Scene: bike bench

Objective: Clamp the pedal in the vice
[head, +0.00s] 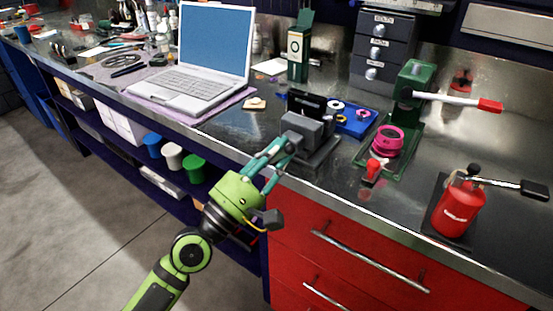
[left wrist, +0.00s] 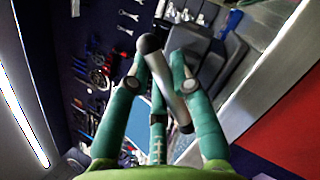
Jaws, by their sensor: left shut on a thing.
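The grey vice (head: 306,127) stands at the front edge of the bench, and part of it shows dark in the left wrist view (left wrist: 205,45). A black block-like thing (head: 308,103), which looks like the pedal, sits upright at the vice's far side. I cannot tell whether the jaws touch it. My left gripper (head: 282,152) is at the near side of the vice. In the left wrist view its teal fingers (left wrist: 164,75) are shut on a silver bar with dark ends, the vice handle (left wrist: 168,88), which lies slanted between them. My right gripper is not in view.
A laptop (head: 205,62) stands left of the vice. A blue tray (head: 355,120) with rings and a green press (head: 411,95) with a pink spool (head: 386,142) are to the right. A red bottle-like tool (head: 459,208) stands far right. Red drawers (head: 345,245) lie below the edge.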

